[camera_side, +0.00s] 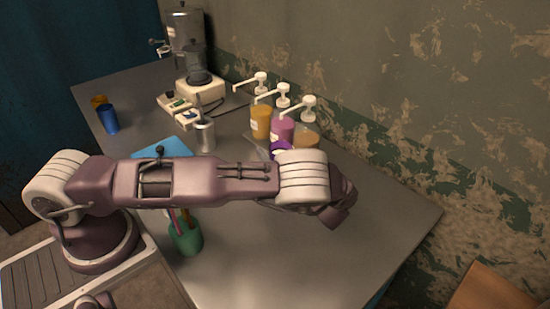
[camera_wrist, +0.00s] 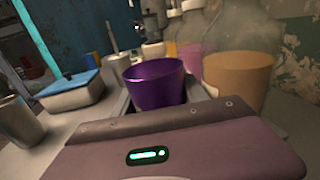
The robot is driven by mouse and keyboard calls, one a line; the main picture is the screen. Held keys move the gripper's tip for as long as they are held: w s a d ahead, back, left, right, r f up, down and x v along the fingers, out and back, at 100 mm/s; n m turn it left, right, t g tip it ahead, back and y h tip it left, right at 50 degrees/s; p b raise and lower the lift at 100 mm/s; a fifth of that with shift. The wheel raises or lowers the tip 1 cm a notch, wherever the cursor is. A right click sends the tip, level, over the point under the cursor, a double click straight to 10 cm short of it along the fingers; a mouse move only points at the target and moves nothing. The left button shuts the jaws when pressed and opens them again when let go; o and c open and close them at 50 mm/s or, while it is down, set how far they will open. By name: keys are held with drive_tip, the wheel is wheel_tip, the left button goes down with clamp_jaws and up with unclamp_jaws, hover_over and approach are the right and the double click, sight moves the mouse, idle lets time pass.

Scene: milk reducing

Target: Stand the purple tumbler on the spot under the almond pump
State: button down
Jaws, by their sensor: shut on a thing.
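The purple tumbler (camera_wrist: 155,88) stands about upright, mouth up, in the wrist view. It shows only partly in the side view (camera_side: 280,149), behind my arm. My gripper (camera_wrist: 161,98) is shut on it, with the grey fingers at its sides. Three pump bottles stand by the wall: one with orange content (camera_side: 260,123), one with pink (camera_side: 282,130) and one with tan (camera_side: 307,138). The tan bottle (camera_wrist: 238,82) is close on the tumbler's right in the wrist view. I cannot read which is almond. The spot and the tumbler's base are hidden.
A blue-lidded box (camera_wrist: 70,91) and a metal cup (camera_wrist: 18,122) lie to the left in the wrist view. A green cup with sticks (camera_side: 186,237) stands near the front edge. The right end of the table (camera_side: 385,215) is bare.

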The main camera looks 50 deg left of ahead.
drive_tip(key=shift+f, duration=0.9)
drive_tip(key=shift+f, duration=0.15)
drive_tip(key=c, duration=0.9)
unclamp_jaws()
drive_tip(key=d, duration=0.4)
drive_tip(key=s+d, duration=0.1)
drive_tip(key=d, duration=0.3)
drive_tip(key=s+d, duration=0.1)
drive_tip(key=d, duration=0.3)
drive_tip(key=shift+s, duration=0.2)
drive_tip(key=shift+r, duration=0.2)
